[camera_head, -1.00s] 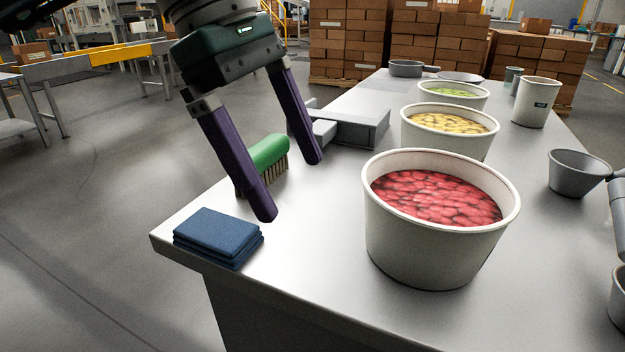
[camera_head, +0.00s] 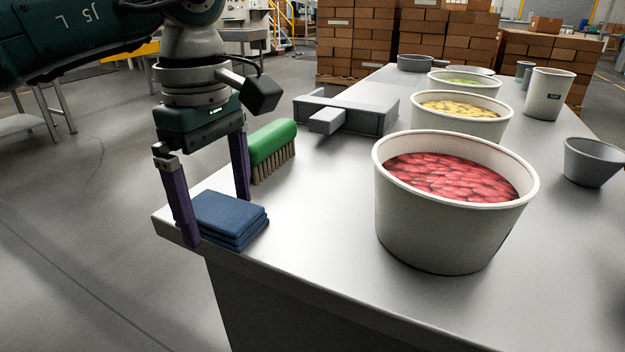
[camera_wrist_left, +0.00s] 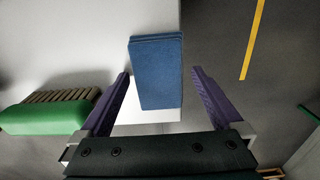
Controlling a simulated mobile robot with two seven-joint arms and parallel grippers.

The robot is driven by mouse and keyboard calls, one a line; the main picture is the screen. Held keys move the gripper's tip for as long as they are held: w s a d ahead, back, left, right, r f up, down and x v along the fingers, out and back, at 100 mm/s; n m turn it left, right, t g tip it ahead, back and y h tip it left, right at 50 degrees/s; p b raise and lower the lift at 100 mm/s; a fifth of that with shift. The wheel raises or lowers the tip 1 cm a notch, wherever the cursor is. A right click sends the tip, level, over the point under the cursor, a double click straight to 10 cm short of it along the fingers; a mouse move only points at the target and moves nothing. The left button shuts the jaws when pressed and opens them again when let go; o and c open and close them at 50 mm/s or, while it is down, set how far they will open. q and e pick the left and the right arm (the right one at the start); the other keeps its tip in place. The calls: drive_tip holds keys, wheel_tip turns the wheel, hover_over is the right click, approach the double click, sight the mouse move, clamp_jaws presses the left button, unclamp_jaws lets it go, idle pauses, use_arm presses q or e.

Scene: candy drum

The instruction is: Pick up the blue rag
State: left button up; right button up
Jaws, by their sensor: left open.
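The blue rag (camera_head: 232,214) is a folded, layered stack lying at the table's near left corner. It also shows in the left wrist view (camera_wrist_left: 157,70), between and beyond my purple fingers. My left gripper (camera_head: 219,218) is open at the rag, one finger at its far side and the other at its near left side by the table edge. In the left wrist view my left gripper (camera_wrist_left: 160,78) has a finger on each side of the rag with gaps to it. Whether the fingers reach down to table height is hard to tell. My right gripper does not show.
A green brush (camera_head: 272,148) stands just behind the rag, close to the far finger. A grey metal device (camera_head: 355,113) lies further back. A tub of red candy (camera_head: 450,225) stands to the right, with yellow (camera_head: 462,120) and green (camera_head: 464,83) tubs behind. Table between rag and red tub is clear.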

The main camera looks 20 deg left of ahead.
sight(219, 209)
use_arm(q)
drive_tip(key=shift+f, duration=0.1)
drive_tip(key=shift+c, duration=0.2)
drive_tip(key=c, duration=1.3)
wheel_tip(219, 209, up, 20)
drive_tip(key=p, duration=0.4)
